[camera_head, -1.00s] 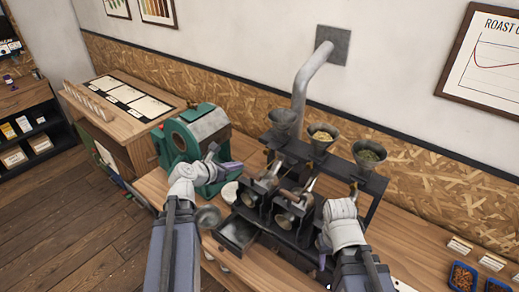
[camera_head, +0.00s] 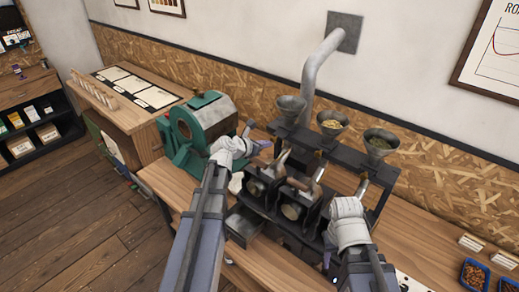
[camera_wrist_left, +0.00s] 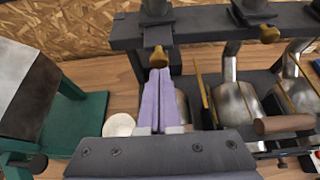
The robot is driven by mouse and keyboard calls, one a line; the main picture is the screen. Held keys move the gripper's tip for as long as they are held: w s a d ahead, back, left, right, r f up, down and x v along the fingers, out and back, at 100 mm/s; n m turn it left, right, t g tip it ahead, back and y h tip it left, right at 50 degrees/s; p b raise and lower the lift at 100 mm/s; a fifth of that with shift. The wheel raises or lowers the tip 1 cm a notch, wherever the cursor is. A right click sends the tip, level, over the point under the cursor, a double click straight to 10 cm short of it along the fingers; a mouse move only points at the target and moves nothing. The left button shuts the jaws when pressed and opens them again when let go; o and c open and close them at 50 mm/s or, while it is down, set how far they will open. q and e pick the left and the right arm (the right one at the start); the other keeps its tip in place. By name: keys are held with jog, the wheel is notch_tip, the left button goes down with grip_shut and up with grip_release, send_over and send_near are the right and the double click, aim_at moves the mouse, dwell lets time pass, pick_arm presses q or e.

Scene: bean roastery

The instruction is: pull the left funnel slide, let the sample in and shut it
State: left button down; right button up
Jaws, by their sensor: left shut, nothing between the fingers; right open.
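The left funnel (camera_head: 290,107) is a grey cone on the dark rack (camera_head: 318,146); its inside looks dark. In the left wrist view, a brass slide knob (camera_wrist_left: 158,57) hangs at the rack's front under the left funnel mount. My left gripper (camera_head: 262,143) is shut and empty. Its purple fingers (camera_wrist_left: 158,75) lie together in the wrist view, tips right at the knob; I cannot tell whether they touch. A second brass knob (camera_wrist_left: 269,33) is farther right. My right gripper (camera_head: 349,212) is at the rack's front right, fingers mostly hidden by its wrist.
The middle funnel (camera_head: 332,121) holds pale beans, the right funnel (camera_head: 380,142) greenish ones. Below are metal roaster drums with wooden handles (camera_wrist_left: 285,124). A green roaster (camera_head: 196,128) stands close left. Blue trays (camera_head: 472,274) lie at the far right.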

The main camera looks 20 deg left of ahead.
pick_arm(q)
jog(key=shift+w, duration=0.2)
jog(key=w, duration=0.1)
jog(key=w+d, duration=0.1)
jog(key=w, duration=0.2)
jog(key=shift+d+r, duration=0.1)
jog(key=shift+d, duration=0.15)
jog(key=shift+s, duration=0.15)
jog(key=shift+s+a, duration=0.1)
jog(key=shift+s, duration=0.2)
jog(key=s, duration=0.3)
jog(key=p, duration=0.4)
send_near(272, 139)
jog(key=s, duration=0.1)
jog(key=s+a, duration=0.1)
jog(key=s, duration=0.1)
jog(key=shift+s, duration=0.25)
